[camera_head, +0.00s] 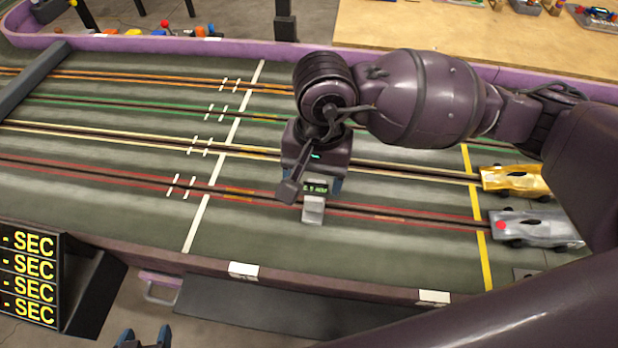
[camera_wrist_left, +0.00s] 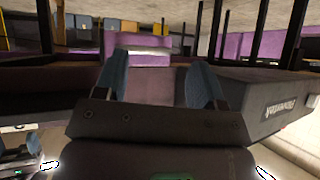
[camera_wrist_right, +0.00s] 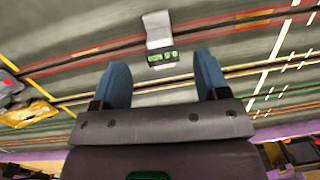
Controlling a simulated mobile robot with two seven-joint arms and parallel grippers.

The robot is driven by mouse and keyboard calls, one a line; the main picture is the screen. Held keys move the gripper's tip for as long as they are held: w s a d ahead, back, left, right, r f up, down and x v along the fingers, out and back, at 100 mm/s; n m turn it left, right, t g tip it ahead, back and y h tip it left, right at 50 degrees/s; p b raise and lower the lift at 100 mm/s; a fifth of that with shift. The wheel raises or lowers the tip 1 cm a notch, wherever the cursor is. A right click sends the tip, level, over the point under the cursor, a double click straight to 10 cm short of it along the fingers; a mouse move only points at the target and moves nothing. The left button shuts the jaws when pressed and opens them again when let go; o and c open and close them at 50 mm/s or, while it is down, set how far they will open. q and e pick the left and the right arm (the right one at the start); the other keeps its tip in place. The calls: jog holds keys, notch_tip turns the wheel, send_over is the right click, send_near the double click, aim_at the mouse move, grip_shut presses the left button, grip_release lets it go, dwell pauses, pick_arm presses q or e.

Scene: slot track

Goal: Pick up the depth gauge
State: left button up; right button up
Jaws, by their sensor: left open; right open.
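The depth gauge (camera_head: 314,207) is a small light-grey block with a dark face and green digits. It rests on the track at the red-lined slot. It also shows in the right wrist view (camera_wrist_right: 158,36), just beyond the fingertips and roughly centred between them. My right gripper (camera_head: 315,187) is open and empty, right at the gauge in the head view; its blue fingers are spread in the right wrist view (camera_wrist_right: 162,63). Part of the gauge's upper end is hidden by the gripper in the head view. My left gripper (camera_head: 144,338) is open and empty, off the track's near edge.
A gold car (camera_head: 516,182) and a silver car (camera_head: 540,228) stand on the track at the right. A lap display (camera_head: 30,278) is at the lower left. A dark bar (camera_head: 32,80) crosses the track at the far left. The track left of the gauge is clear.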

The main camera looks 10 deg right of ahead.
aim_at(315, 191)
jog(key=shift+w+d+r+t+h, duration=0.15)
jog(key=shift+w+d+t+h, duration=0.25)
jog(key=shift+w, duration=0.3)
jog(key=shift+w+d, duration=0.25)
jog(key=shift+w, duration=0.05)
notch_tip(315, 191, down, 5)
jog(key=shift+r+b, duration=0.15)
jog(key=shift+b, duration=0.35)
jog(key=shift+f, duration=0.75)
notch_tip(315, 191, down, 4)
jog(key=shift+a+f+b, duration=0.15)
jog(key=shift+f+b, duration=0.05)
jog(key=shift+b, duration=0.5)
pick_arm(q)
jog(key=f, duration=0.3)
jog(key=shift+s+a+g, duration=0.15)
jog(key=shift+s+g, duration=0.15)
jog(key=shift+s, duration=0.05)
pick_arm(e)
jog(key=c, duration=1.1)
jog(key=shift+r, duration=0.1)
